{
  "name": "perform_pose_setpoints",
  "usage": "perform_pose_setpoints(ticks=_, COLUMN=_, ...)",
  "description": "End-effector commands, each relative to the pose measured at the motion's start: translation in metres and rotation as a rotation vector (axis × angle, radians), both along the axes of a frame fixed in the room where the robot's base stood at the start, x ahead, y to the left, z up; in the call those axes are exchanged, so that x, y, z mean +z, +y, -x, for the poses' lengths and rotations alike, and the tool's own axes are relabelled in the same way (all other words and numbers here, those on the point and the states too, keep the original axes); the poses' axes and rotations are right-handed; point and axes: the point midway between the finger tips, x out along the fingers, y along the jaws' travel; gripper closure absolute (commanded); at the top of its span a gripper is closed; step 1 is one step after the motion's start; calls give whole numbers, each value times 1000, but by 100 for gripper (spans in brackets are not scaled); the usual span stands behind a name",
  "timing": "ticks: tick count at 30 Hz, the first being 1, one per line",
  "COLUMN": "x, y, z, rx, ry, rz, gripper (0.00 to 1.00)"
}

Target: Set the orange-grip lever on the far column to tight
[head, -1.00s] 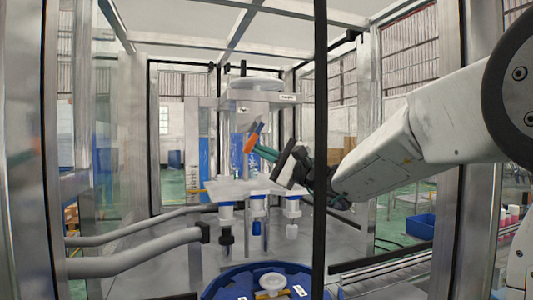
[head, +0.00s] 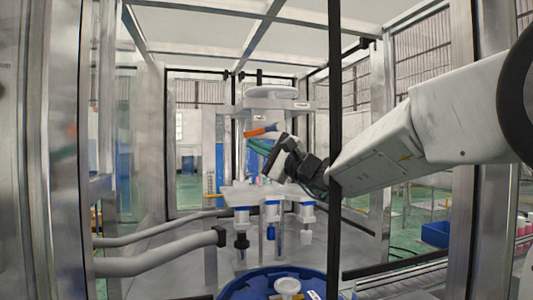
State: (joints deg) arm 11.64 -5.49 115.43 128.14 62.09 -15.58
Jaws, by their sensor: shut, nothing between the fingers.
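The orange-grip lever (head: 262,131) shows in the head view on the crimping machine's column, below the machine's top plate (head: 268,104). Its orange grip points left and lies close to level. My gripper (head: 266,150) comes in from the right, with its teal fingers just below the lever. The fingers are shut with nothing between them. I cannot tell whether they touch the lever. The wrist hides part of the column behind it.
A dark upright frame post (head: 335,80) stands in front of my arm. A white plate with several crimping heads (head: 240,197) hangs below my gripper. A blue round table (head: 250,284) is at the bottom. Grey hoses (head: 160,258) run at left.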

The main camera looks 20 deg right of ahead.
Motion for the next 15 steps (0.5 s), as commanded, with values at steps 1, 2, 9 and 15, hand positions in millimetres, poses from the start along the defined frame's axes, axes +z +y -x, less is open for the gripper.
perform_pose_setpoints(ticks=1, x=3, y=2, z=0, rx=1, ry=-2, rz=0, gripper=100)
perform_pose_setpoints(ticks=2, x=4, y=3, z=0, rx=0, ry=-2, rz=0, gripper=100)
perform_pose_setpoints(ticks=9, x=12, y=8, z=0, rx=-1, ry=-1, rz=0, gripper=100)
perform_pose_setpoints(ticks=15, x=16, y=10, z=-1, rx=-1, ry=-1, rz=0, gripper=100)
